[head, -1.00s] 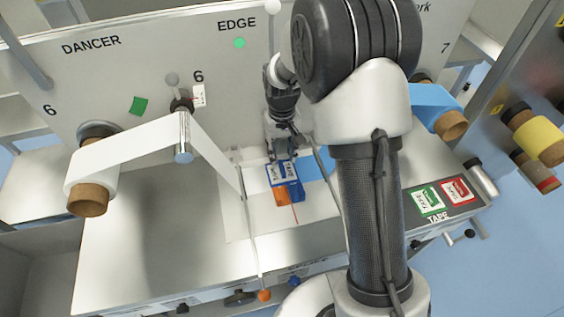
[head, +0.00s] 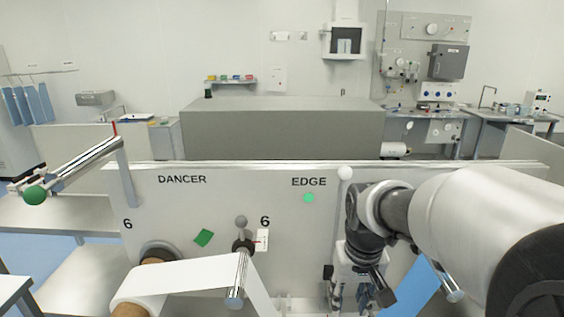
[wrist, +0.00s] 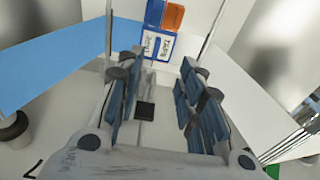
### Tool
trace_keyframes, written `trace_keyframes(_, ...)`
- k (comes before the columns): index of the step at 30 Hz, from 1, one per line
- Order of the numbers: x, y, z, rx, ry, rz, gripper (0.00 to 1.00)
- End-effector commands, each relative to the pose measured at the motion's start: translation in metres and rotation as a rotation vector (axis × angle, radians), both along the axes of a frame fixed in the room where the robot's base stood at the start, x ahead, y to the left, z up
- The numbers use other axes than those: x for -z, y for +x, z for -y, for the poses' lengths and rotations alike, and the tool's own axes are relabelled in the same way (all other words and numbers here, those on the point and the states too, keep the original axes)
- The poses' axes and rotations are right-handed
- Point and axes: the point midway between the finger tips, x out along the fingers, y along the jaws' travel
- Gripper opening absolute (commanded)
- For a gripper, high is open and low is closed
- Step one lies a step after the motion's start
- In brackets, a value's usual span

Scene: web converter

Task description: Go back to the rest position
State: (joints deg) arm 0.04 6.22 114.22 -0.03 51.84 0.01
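My gripper (head: 350,293) hangs low in front of the machine's upright panel, under the word EDGE, in the head view. In the wrist view my gripper (wrist: 158,85) has its two blue-padded fingers spread apart, with nothing held between them. Beyond the fingertips lies a blue and orange piece with a white printed label (wrist: 158,46), on the pale plate. It is apart from the fingers. The head view does not show this piece now.
The grey panel (head: 190,225) stands close behind my gripper. A white web (head: 185,282) runs over a roller to its left, and a blue web (head: 418,290) lies to its right. A green-knobbed bar (head: 80,168) juts out at far left.

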Motion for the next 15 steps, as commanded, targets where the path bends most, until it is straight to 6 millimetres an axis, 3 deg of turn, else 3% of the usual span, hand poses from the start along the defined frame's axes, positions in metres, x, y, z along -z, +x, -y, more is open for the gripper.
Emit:
trace_keyframes(1,-0.016,-0.019,0.000,0.000,0.000,0.031,0.35)
trace_keyframes(6,-0.048,-0.081,0.000,0.001,-0.001,0.110,0.35)
trace_keyframes(12,-0.059,-0.149,0.000,0.001,-0.001,0.201,0.35)
trace_keyframes(15,-0.057,-0.173,0.000,0.001,-0.001,0.236,0.35)
